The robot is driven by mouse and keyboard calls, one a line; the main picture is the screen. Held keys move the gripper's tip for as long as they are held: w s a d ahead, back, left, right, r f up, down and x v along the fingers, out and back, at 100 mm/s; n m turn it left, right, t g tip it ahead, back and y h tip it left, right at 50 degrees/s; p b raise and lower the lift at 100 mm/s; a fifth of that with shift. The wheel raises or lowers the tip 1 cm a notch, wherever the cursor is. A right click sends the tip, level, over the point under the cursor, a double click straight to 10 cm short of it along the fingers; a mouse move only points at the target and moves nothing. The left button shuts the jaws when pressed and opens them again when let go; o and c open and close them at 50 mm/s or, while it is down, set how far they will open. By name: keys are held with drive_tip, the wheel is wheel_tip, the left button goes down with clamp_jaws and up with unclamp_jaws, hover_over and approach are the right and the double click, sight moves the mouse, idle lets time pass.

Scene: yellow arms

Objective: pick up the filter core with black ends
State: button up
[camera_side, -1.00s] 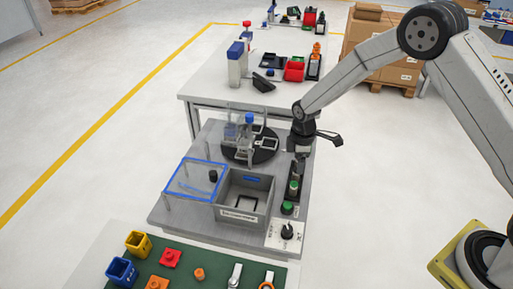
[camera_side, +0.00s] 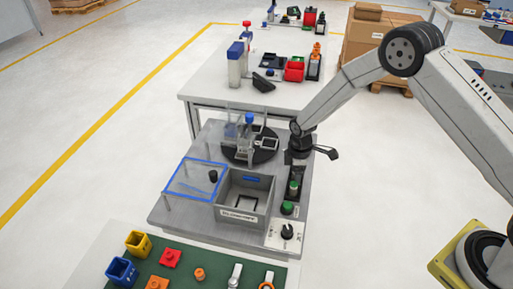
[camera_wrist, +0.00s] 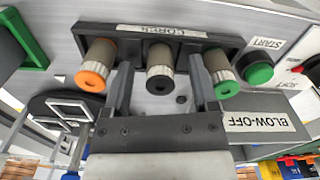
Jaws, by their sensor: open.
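The filter core with black ends (camera_wrist: 160,70) sits in the middle of a black rack (camera_wrist: 110,31) labelled CORES in the wrist view. A core with orange ends (camera_wrist: 95,68) is to its left and one with green ends (camera_wrist: 223,70) to its right. My gripper (camera_wrist: 159,72) is open, with one finger on each side of the black-ended core, in the gaps to its neighbours. I cannot tell whether either finger touches a core. In the side view my gripper (camera_side: 297,159) is low over the far part of the rack (camera_side: 297,196) and hides the black-ended core.
A grey bin (camera_side: 221,196) and a blue-edged clear cover (camera_side: 185,190) lie left of the rack. A round black turntable (camera_side: 234,153) with a fixture is behind. A green START button (camera_wrist: 259,73) and a BLOW-OFF label (camera_wrist: 260,122) are close to the rack.

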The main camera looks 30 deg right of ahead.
clamp_jaws()
drive_tip(key=shift+r, duration=0.15)
idle(0.4)
drive_tip(key=shift+r, duration=0.85)
drive_tip(key=s+r, duration=1.1)
drive_tip(key=s, duration=0.3)
drive_tip(key=shift+d, duration=0.45)
